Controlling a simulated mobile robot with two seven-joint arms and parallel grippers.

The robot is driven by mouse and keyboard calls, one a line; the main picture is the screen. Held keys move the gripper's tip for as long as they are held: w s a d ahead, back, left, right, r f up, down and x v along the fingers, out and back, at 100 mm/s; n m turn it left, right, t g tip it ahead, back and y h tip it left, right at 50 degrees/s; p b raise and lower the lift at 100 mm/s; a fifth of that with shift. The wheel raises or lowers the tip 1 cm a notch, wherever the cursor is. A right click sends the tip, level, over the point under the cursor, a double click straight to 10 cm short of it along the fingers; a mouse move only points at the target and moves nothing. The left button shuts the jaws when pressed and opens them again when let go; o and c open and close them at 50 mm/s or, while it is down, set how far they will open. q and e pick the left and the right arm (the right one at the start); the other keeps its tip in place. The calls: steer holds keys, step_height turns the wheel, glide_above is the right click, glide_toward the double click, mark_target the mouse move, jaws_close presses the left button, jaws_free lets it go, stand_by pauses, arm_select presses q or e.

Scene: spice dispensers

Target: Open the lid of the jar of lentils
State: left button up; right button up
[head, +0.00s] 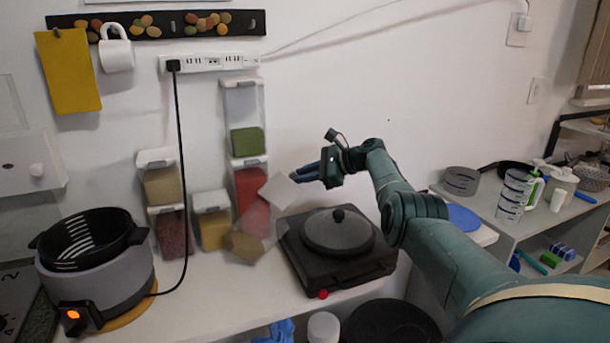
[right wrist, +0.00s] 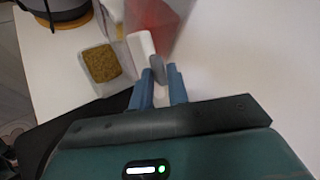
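A clear jar with a brownish fill (head: 245,246) leans, its white lid (head: 280,190) at its upper right end. I cannot tell for sure that this fill is lentils. My right gripper (head: 305,172) is at this lid. In the right wrist view, the fingers (right wrist: 162,82) flank a thin grey part beside the white lid (right wrist: 141,44), and appear shut on it. The brownish fill shows left of the fingers (right wrist: 101,62). Whether the lid is loose from the jar is unclear. My left gripper is out of view.
Dispensers with red (head: 252,188), green (head: 246,141), yellow (head: 214,228) and dark red (head: 171,232) fills stand at the wall. A black hot plate with a lidded pan (head: 338,232) is to the right. A cooker (head: 95,285) stands left, and a black cable hangs down. The counter front is clear.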

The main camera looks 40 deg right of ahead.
steer(key=o, duration=0.3)
steer(key=v, duration=1.3)
steer(key=shift+p, duration=0.3)
steer(key=shift+d, duration=0.1)
steer(key=shift+s, duration=0.1)
